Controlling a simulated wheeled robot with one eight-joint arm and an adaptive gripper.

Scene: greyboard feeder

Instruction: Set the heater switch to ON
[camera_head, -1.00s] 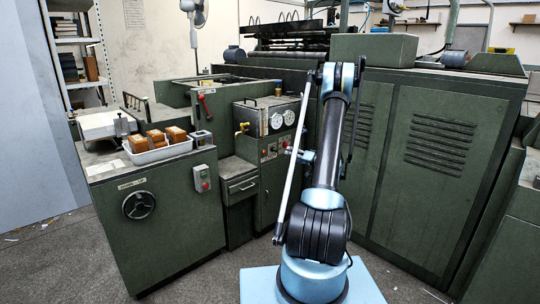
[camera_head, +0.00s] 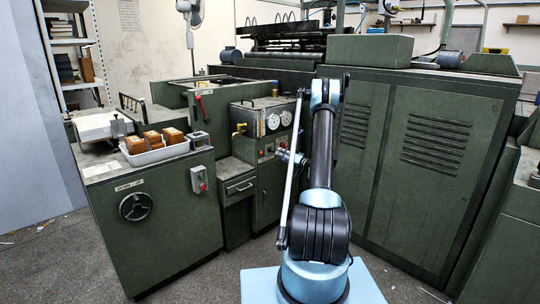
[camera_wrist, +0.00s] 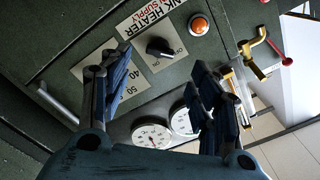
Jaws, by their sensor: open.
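The heater switch (camera_wrist: 159,47) is a black rotary knob on a pale plate, below the white "INK HEATER SUPPLY" label (camera_wrist: 157,13) in the wrist view. In the head view my gripper (camera_head: 291,157) is at the green control panel (camera_head: 268,190), partly hidden by my arm.
An orange lamp (camera_wrist: 199,26) sits beside the switch. A metal bar handle (camera_wrist: 57,103) sticks out at the left. A tray of brown blocks (camera_head: 157,150) stands on the left bench.

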